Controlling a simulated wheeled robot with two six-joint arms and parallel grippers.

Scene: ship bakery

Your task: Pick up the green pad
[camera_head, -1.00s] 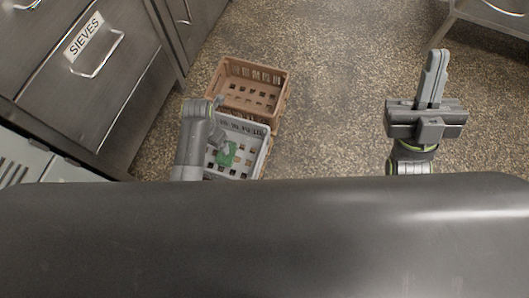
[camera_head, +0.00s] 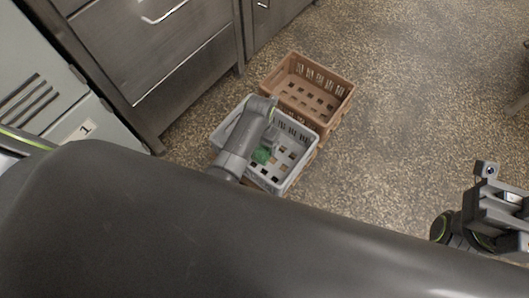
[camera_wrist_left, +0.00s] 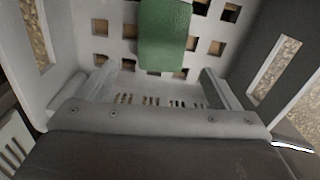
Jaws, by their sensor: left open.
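The green pad (camera_head: 262,155) lies in the grey crate (camera_head: 298,177) on the floor, partly hidden by my left arm in the head view. In the left wrist view the green pad (camera_wrist_left: 165,35) is a green block over the crate's slotted floor. My left gripper (camera_wrist_left: 158,72) is open and empty inside the crate. Its two fingers stand wide on either side of the pad's near end, apart from it. In the head view my left gripper (camera_head: 271,138) is mostly hidden behind its own wrist. My right gripper (camera_head: 500,205) is at the right edge, away from the crates.
A brown crate (camera_head: 335,92) stands right behind the grey crate. Steel drawers (camera_head: 150,60) rise on the left, with a pale cabinet marked 1 (camera_head: 88,130) nearer me. The speckled floor (camera_head: 420,100) right of the crates is clear. The crate's walls surround my left fingers.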

